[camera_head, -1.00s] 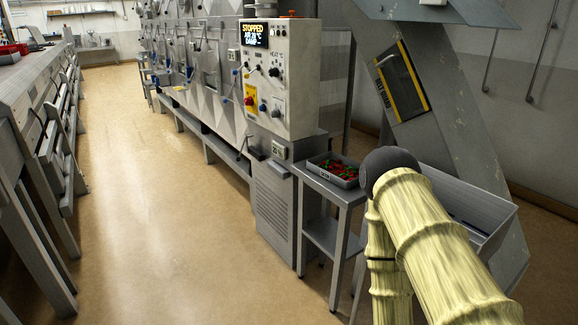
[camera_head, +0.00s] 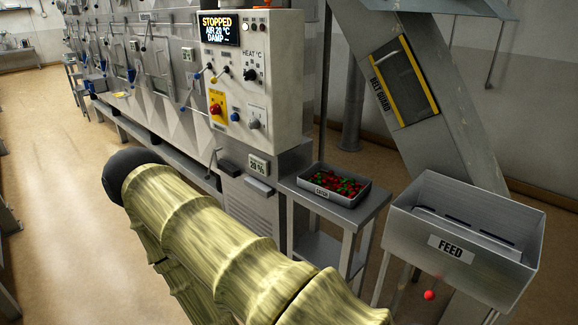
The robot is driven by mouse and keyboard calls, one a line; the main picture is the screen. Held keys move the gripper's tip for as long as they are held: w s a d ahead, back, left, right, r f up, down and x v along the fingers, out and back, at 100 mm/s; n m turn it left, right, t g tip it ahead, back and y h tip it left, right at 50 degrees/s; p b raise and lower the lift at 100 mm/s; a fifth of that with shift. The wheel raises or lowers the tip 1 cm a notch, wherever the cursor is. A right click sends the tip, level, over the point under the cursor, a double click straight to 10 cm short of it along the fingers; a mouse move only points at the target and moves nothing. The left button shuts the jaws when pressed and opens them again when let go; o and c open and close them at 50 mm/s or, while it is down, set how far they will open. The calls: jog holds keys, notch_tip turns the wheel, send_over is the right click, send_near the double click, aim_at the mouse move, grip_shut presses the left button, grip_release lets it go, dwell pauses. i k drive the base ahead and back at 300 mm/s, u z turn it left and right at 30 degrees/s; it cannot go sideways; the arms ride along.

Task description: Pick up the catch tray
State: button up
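The catch tray (camera_head: 342,200) is a small grey metal tray with a label on its front that appears to read CATCH. It holds many small red and green pieces. It rests on a narrow metal side table (camera_head: 330,213), right of the control cabinet. My arm, in a pale yellow ribbed sleeve, crosses the lower part of the view, with a dark round joint at its upper left end. My gripper does not show, so its opening and its place relative to the tray cannot be seen. Nothing is seen touching the tray.
A control cabinet (camera_head: 281,95) with a STOPPED display stands behind and left of the tray. A metal bin marked FEED (camera_head: 410,225) stands to the right, with a red ball (camera_head: 429,295) below it. A sloping belt chute (camera_head: 440,140) rises behind. Open floor lies left.

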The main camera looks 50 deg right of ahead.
aim_at(344, 188)
jog(key=z, duration=0.3)
jog(key=i, duration=1.05)
jog(key=z, duration=0.7)
